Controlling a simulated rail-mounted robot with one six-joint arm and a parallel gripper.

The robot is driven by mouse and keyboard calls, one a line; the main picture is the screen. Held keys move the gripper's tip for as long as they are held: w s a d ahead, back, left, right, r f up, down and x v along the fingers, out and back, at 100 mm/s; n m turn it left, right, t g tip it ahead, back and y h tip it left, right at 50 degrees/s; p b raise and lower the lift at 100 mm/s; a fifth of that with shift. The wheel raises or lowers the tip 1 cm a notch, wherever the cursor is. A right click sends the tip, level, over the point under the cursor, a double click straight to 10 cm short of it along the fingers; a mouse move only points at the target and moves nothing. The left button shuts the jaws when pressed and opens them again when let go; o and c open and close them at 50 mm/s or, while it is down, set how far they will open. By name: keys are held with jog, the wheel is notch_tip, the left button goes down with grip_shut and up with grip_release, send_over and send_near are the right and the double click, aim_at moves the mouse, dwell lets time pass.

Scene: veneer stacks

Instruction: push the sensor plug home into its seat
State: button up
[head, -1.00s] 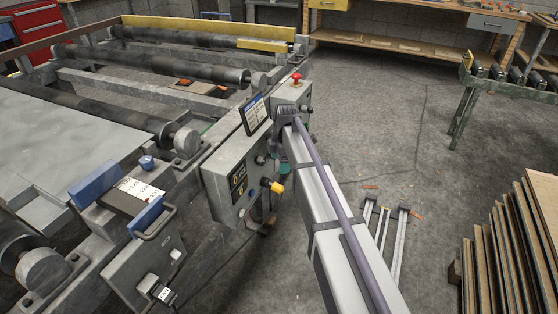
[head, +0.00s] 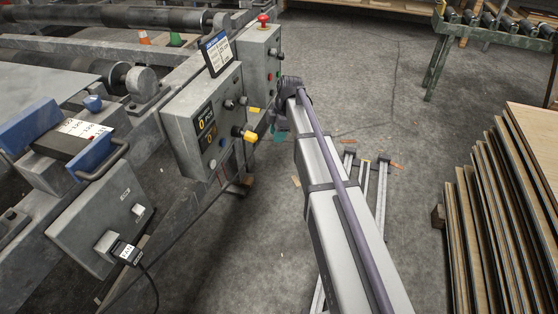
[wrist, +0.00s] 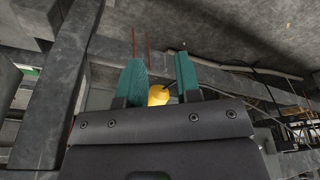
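A black plug with a white label (head: 125,251) sits at a grey socket (head: 106,240) on the grey panel (head: 75,222) at the lower left of the head view. A black cable hangs from it. I cannot tell how deep it sits. My gripper, with teal fingers, is far from the plug, up and right of it, beside the control box; the arm partly hides it in the head view (head: 279,131). In the wrist view my gripper (wrist: 160,75) is open. A yellow rounded thing (wrist: 158,95) shows between the fingers; I cannot tell whether they touch it.
Blue blocks and a handle (head: 103,160) rise above the panel. Veneer stacks (head: 500,200) stand at the right. Floor between is mostly clear, with metal bars lying near my arm.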

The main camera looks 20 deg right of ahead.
jog(key=s+f+t+y+b, duration=0.1)
jog(key=f+y+b, duration=0.1)
jog(key=f+b, duration=0.1)
jog(key=s+f+m+t+y+b, duration=0.1)
jog(key=f+b, duration=0.3)
jog(key=b, duration=0.1)
jog(key=s+d+f+m+t+y+b, duration=0.1)
jog(key=f+y+b, duration=0.1)
jog(key=f+b, duration=0.2)
jog(key=shift+s+d+f+y, duration=0.1)
jog(key=shift+s+f+y, duration=0.1)
jog(key=shift+y, duration=0.1)
jog(key=c, duration=0.4)
jog(key=t+y+b, duration=0.2)
jog(key=b, duration=0.1)
jog(key=shift+s+m, duration=0.35)
jog(key=shift+m, duration=0.05)
grip_shut()
jog(key=m+t+y, duration=0.2)
jog(key=t+y, duration=0.3)
send_near(249, 136)
jog(key=shift+w+a+f, duration=0.25)
jog(key=shift+w+a, duration=0.3)
jog(key=shift+w, duration=0.1)
jog(key=shift+w+a+f, duration=0.25)
jog(key=shift+w+a, duration=0.35)
jog(key=shift+w, duration=0.05)
jog(key=shift+w+a+f, duration=0.2)
jog(key=shift+w+a, duration=0.35)
jog(key=shift+w, duration=0.1)
